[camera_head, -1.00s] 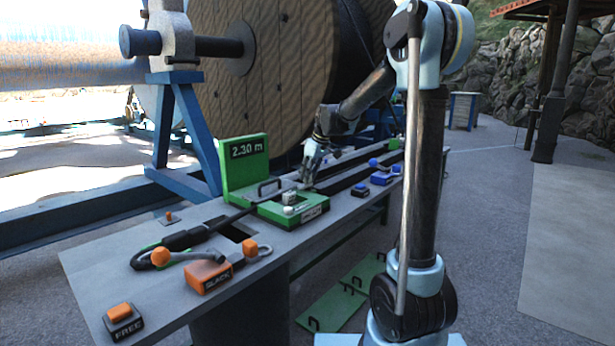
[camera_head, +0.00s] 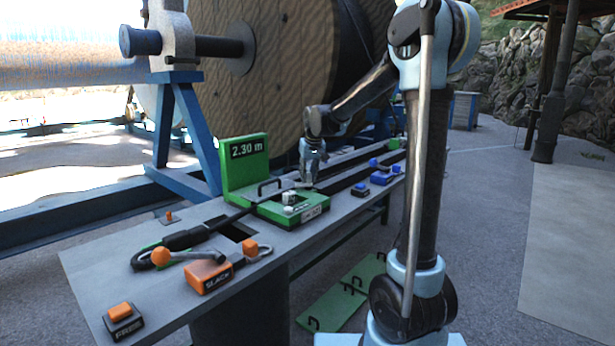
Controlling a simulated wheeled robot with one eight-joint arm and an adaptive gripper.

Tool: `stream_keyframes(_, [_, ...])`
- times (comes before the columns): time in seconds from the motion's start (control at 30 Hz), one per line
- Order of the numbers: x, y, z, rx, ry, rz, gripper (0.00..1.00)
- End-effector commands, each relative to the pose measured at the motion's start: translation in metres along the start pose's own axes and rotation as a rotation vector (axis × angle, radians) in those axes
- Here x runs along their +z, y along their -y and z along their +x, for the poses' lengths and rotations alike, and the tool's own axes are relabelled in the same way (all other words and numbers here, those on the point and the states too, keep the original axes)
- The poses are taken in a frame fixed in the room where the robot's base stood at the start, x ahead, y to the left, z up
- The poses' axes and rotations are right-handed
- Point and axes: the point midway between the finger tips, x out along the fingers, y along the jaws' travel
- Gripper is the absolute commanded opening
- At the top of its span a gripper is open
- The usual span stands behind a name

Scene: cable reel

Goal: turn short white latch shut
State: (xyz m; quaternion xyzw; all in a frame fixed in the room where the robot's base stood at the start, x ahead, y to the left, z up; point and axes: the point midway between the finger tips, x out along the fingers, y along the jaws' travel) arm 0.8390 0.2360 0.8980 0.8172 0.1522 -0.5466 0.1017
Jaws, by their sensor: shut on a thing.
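A green box (camera_head: 297,214) with a label on its front stands mid-bench, below a green display panel (camera_head: 240,183) reading 2.30 m. White parts (camera_head: 289,198) show on top of the box. My gripper (camera_head: 308,182) points down at the back right edge of the box, its jaws shut on the short white latch. The latch is small here and mostly hidden by the fingers, so its angle cannot be told. The black cable (camera_head: 210,225) runs along the bench to the box.
An orange SLACK block (camera_head: 209,277) with an orange-knobbed lever and an orange FREE button (camera_head: 121,315) are on the near bench. Blue-knobbed parts (camera_head: 381,175) lie right of the gripper. A large wooden reel (camera_head: 265,70) stands behind.

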Motion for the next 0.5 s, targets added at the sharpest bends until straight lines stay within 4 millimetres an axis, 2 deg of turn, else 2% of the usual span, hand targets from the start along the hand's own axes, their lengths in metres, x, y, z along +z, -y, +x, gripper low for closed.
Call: stream_keyframes(0.5, [-0.0028,-0.0013,-0.0002,0.19,-0.004,0.45,0.0])
